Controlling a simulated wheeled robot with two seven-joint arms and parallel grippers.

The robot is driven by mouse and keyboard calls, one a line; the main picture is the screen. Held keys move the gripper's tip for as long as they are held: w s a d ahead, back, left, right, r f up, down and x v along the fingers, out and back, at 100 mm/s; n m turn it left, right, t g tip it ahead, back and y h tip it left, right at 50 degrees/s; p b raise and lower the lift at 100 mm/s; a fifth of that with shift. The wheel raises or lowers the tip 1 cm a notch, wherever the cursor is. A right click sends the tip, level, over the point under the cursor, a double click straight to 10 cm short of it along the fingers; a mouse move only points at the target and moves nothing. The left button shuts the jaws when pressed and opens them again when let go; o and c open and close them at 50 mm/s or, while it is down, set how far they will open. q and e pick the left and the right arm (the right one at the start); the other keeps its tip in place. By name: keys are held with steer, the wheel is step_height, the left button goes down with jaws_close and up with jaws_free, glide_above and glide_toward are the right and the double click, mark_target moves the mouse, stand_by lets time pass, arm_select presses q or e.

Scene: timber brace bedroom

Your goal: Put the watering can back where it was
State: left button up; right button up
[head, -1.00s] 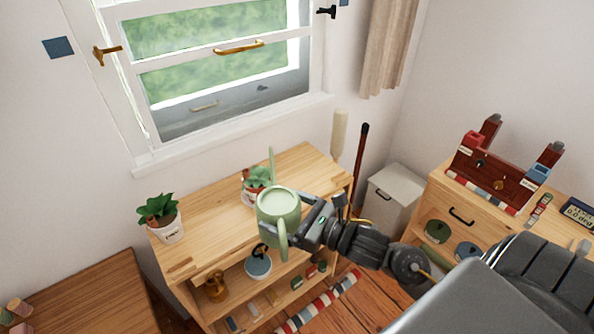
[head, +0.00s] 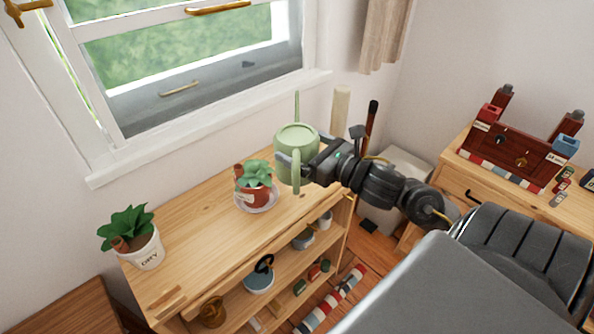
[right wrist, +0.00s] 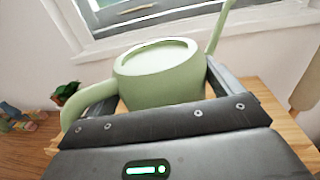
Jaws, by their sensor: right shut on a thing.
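The light green watering can (head: 297,141) is held upright at the right end of the wooden shelf unit's top (head: 200,225), below the window. I cannot tell whether its base touches the top. My right gripper (head: 296,165) is shut on the can's body, with a finger on either side. In the right wrist view the can (right wrist: 160,75) fills the space between the fingers, its handle at the left and its spout at the upper right. A potted succulent in a terracotta pot (head: 256,190) stands left of the can. My left gripper is not in view.
A white pot labelled DRY (head: 146,250) stands at the top's left end. The shelves below hold a blue-white pot (head: 259,280) and other small items. A brown-red rack (head: 515,145) stands on a cabinet at the right. The shelf top between the two plants is clear.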

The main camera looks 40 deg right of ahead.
steer(key=shift+w+d+r, duration=0.2)
steer(key=shift+d+b, duration=0.25)
steer(key=shift+b, duration=0.25)
arm_select(q)
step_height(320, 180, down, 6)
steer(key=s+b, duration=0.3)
steer(key=b, duration=0.1)
arm_select(e)
steer(key=shift+w+d+f, duration=0.7)
steer(key=shift+d+f, duration=0.05)
steer(key=shift+w+d+r+p, duration=0.1)
steer(key=shift+w+d+p, duration=0.45)
steer(key=shift+d, duration=0.15)
steer(key=w+d+f+p, duration=0.1)
steer(key=w+d+f, duration=0.1)
steer(key=f, duration=0.1)
steer(key=w+d+f+p, duration=0.1)
steer(key=w+d+f, duration=0.1)
steer(key=d+f, duration=0.1)
steer(key=w+d+f+p, duration=0.1)
steer(key=w+d+f, duration=0.1)
steer(key=f, duration=0.3)
steer(key=shift+d, duration=0.5)
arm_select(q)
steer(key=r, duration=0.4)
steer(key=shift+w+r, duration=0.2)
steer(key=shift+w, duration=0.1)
arm_select(e)
steer(key=shift+f, duration=0.15)
